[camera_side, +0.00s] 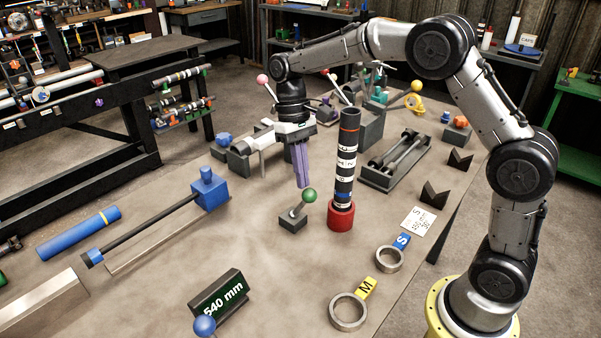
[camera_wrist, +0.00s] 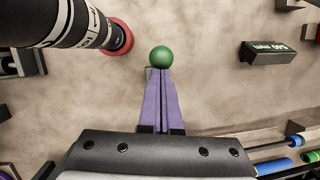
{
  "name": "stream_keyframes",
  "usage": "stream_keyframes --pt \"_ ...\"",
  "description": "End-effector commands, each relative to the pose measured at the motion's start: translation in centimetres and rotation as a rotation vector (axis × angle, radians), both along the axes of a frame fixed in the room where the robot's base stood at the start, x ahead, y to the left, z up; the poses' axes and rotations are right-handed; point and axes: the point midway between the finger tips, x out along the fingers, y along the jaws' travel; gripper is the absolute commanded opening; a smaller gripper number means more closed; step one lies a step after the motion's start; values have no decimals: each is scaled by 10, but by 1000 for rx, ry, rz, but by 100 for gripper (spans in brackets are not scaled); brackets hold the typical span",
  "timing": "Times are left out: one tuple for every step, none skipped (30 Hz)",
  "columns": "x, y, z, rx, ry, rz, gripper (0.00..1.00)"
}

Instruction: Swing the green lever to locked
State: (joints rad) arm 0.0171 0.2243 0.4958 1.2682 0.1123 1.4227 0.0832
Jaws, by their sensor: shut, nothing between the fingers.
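The green lever is a green ball knob (camera_side: 309,195) on a short stem, tilted up to the right from a small dark block (camera_side: 293,218) on the table. In the wrist view the green knob (camera_wrist: 161,57) sits right at the tips of my fingers. My gripper (camera_side: 304,184) has purple fingers pointing down, shut with nothing between them, close above and left of the knob. In the wrist view my gripper (camera_wrist: 160,72) partly hides the block and stem. I cannot tell whether the fingertips touch the knob.
A tall black and white banded shaft (camera_side: 345,165) stands upright in a red base (camera_side: 340,215) just right of the lever. A "540 mm" sign (camera_side: 219,297) stands at the front. Rings marked M (camera_side: 348,312) and S (camera_side: 389,258) lie at right.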

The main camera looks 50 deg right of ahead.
Motion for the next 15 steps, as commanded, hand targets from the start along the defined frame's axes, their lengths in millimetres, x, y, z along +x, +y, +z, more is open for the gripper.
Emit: stream_keyframes --pt "-5 0 -1 0 2 0 0" --pt "-7 0 -1 0 1 0 0" --pt "-10 0 -2 0 1 0 0" --pt "-13 0 -2 0 1 0 0" --pt "-14 0 -3 0 2 0 0" --pt "-15 0 -3 0 2 0 0" --pt "-15 0 -3 0 2 0 0" --pt "-15 0 -3 0 2 0 0" --pt "-15 0 -4 0 2 0 0" --pt "-15 0 -4 0 2 0 0" --pt "-15 0 -4 0 2 0 0" --pt "-15 0 -3 0 2 0 0" --pt "-15 0 -4 0 2 0 0" --pt "-15 0 -3 0 2 0 0" --pt "-15 0 -3 0 2 0 0"
